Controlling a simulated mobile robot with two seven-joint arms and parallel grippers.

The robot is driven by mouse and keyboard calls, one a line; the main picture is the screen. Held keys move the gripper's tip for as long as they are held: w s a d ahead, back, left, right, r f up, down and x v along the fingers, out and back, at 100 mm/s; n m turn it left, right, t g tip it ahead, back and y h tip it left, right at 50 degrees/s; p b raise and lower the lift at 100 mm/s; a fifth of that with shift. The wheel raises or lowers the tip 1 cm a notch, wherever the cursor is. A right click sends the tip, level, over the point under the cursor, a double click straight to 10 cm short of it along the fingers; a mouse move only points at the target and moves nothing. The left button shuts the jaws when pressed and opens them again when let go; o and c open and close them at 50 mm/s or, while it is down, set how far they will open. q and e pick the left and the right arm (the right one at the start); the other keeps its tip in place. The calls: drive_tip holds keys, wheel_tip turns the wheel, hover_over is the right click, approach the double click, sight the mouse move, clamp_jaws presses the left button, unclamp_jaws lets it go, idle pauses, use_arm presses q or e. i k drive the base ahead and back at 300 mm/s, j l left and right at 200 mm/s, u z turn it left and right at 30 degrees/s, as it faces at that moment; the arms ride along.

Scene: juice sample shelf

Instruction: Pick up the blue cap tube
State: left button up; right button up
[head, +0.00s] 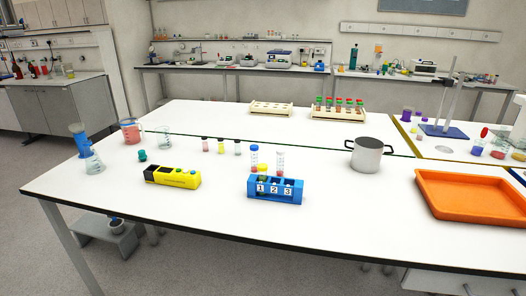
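The blue cap tube (254,160) stands upright at the blue rack (276,200), near the middle of the white table. The rack has white labels 1, 2 and 3 on its front. The tubes' lower ends are hidden by the rack or too small to make out. Neither of my grippers is in view.
A yellow and black box (172,177) lies left of the rack. Several small vials (220,146) stand behind. A metal pot (367,155) and an orange tray (470,195) are to the right. Beakers (131,131) stand at the left. The table in front of the rack is clear.

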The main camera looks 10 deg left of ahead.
sight(254, 149)
drive_tip(key=z, duration=0.55)
drive_tip(key=k+j+z, duration=0.1)
drive_tip(key=j+z, duration=0.3)
drive_tip(key=k+j+z, duration=0.1)
drive_tip(key=j+z, duration=0.35)
drive_tip(key=k+j+z, duration=0.15)
drive_tip(key=j, duration=0.25)
drive_tip(key=k+j+z, duration=0.15)
drive_tip(key=k+j, duration=0.55)
drive_tip(key=j, duration=0.25)
